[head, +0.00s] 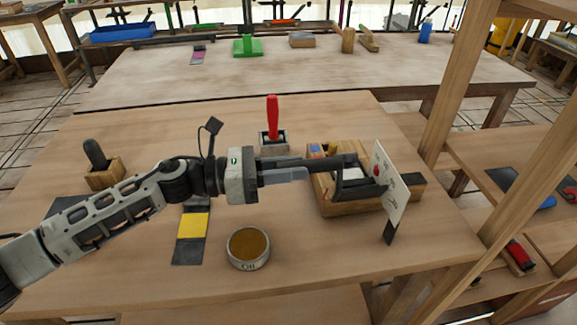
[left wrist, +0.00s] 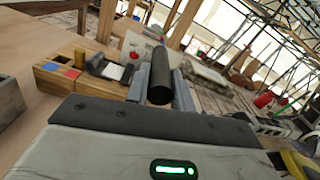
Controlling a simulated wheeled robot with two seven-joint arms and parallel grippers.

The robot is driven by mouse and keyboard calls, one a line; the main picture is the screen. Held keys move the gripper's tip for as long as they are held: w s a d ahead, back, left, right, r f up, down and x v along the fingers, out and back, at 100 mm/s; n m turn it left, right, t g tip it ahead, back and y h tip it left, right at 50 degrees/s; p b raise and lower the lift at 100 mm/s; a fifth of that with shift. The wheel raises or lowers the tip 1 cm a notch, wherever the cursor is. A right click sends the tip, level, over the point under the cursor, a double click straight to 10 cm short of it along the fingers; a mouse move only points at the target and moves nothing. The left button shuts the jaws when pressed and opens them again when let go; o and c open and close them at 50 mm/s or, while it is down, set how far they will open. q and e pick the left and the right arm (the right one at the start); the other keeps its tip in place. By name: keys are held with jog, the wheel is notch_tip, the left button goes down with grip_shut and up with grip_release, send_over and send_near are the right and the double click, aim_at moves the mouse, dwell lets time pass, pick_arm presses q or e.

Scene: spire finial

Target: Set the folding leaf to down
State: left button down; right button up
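I cannot tell with certainty which part is the folding leaf. The near wooden worktop (head: 330,265) lies flat, and no clearly hinged panel shows on it. My left gripper (head: 308,168) reaches right across the worktop, above it. In the left wrist view a black cylinder (left wrist: 160,80) fills the space between its two grey fingers, so it looks shut on this. In the head view a dark rod runs along the fingers toward a wooden box (head: 345,207) and an upright white card (head: 391,186). My right gripper is not in view.
A red-handled tool (head: 272,117) stands behind the left arm. A round tin (head: 248,248) and a yellow-and-black strip (head: 192,225) lie in front. A dark-handled tool sits in a wooden block (head: 104,173) at left. A wooden post (head: 460,95) stands at right. A second bench (head: 200,82) lies behind.

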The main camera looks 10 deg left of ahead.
pick_arm(q)
jog(key=shift+s+d+f+m+b, duration=0.15)
jog(key=shift+s+f+m+b, duration=0.3)
jog(key=shift+b, duration=0.55)
jog(key=shift+s+d+f+m+b, duration=0.3)
jog(key=shift+s+m+b, duration=0.6)
jog(key=shift+b, duration=0.6)
jog(key=shift+s+d+f+m+b, duration=0.3)
jog(key=shift+s+m+b, duration=0.35)
jog(key=shift+m+b, duration=0.6)
jog(key=shift+s+d+f+m+b, duration=0.15)
jog(key=shift+s+f+m+b, duration=0.45)
jog(key=shift+b, duration=1.1)
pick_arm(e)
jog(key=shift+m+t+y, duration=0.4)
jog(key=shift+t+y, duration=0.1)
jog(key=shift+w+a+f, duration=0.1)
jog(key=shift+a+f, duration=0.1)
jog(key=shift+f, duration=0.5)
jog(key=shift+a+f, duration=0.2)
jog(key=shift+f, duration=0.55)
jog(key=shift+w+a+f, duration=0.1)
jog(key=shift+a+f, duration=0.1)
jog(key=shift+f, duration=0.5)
pick_arm(q)
jog(key=shift+s+r+m, duration=0.2)
jog(key=shift+m, duration=0.1)
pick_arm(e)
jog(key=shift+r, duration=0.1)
